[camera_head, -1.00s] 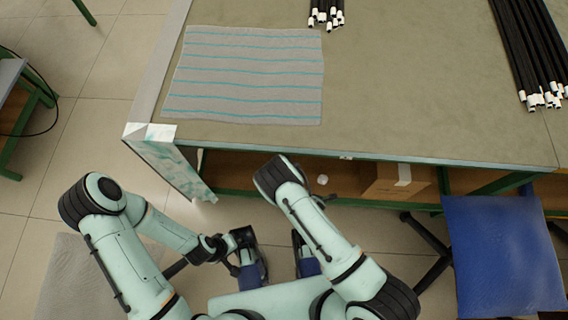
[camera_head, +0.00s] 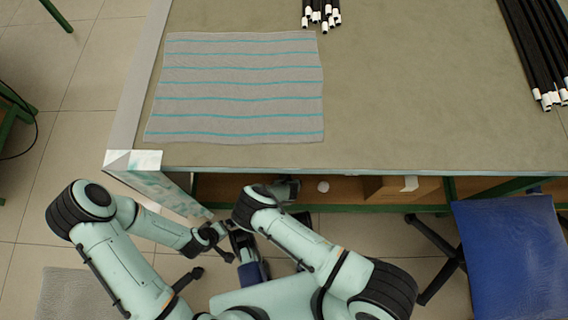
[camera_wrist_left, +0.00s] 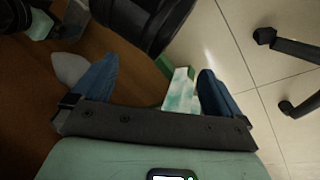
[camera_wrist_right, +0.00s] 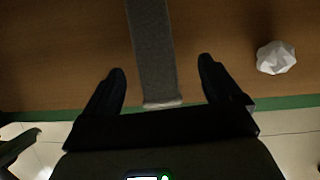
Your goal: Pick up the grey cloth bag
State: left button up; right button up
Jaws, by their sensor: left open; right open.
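A grey cloth with thin teal stripes (camera_head: 240,88) lies flat on the table top in the head view. I cannot tell whether it is the bag. My left gripper (camera_wrist_left: 155,90) is open, with blue fingers and nothing gripped. A plain grey rounded thing (camera_wrist_left: 68,68) shows beyond its left finger; I cannot tell what it is. My right gripper (camera_wrist_right: 160,80) is open, facing the brown shelf. A dark grey strip with a pale end (camera_wrist_right: 152,55) shows between its fingers, not clearly gripped. No grey bag can be clearly identified.
The table (camera_head: 430,110) has black rods with white ends (camera_head: 535,50) at the right and a smaller bunch (camera_head: 321,14) at the back. Below are a cardboard box (camera_head: 385,190) and a white crumpled ball (camera_wrist_right: 275,57). A blue chair (camera_head: 510,250) stands at right.

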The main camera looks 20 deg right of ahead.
jog(key=x, duration=0.1)
jog(key=b+x, duration=0.1)
jog(key=x, duration=0.1)
jog(key=b+x, duration=0.1)
jog(key=shift+a+f, duration=0.35)
jog(key=shift+f, duration=0.1)
jog(key=shift+w+f, duration=0.1)
jog(key=shift+f, duration=0.05)
pick_arm(q)
jog(key=shift+t+y, duration=0.3)
jog(key=w+a+f, duration=0.1)
jog(key=w+f, duration=0.1)
jog(key=f, duration=0.1)
jog(key=shift+w+a, duration=0.2)
jog(key=shift+a, duration=0.2)
pick_arm(e)
jog(key=c, duration=1.1)
